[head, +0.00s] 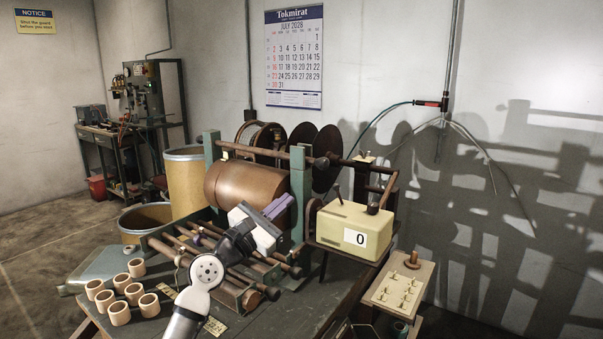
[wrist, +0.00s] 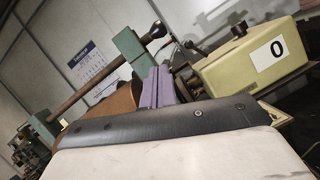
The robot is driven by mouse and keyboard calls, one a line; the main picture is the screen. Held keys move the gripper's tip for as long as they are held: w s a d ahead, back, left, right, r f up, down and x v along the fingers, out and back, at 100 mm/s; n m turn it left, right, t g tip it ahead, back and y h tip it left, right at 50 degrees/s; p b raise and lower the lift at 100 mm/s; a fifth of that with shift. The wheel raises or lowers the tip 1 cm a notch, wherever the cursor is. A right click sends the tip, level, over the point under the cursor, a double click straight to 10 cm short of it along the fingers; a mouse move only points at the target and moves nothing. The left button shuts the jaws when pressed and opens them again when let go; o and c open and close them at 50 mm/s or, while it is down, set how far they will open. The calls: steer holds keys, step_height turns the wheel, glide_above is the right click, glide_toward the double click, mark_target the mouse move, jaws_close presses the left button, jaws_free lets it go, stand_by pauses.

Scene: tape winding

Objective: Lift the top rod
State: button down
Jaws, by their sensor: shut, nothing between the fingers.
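The top rod (head: 262,151) is a brown bar lying level across the tops of two green posts, with a dark knob at its right end. It also shows in the wrist view (wrist: 108,70), running up to the right to a dark knob. Below it, a large brown roll (head: 235,186) sits between the posts. My gripper (head: 278,207) has purple fingers that are together and empty. In the head view it appears in front of the roll's right part, lower than the rod and apart from it. In the wrist view the fingers (wrist: 158,85) point toward the right post (wrist: 131,47).
A cream box marked 0 (head: 353,230) stands close on the right. Several loose rods (head: 205,237) lie in front of the roll. Several tan rings (head: 120,312) are at the bench's left front. A pegged board (head: 398,288) is at lower right. Air above the rod looks clear.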

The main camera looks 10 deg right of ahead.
stand_by(0.3)
steer(key=p+x, duration=0.3)
steer(key=x, duration=0.7)
steer(key=shift+p, duration=0.3)
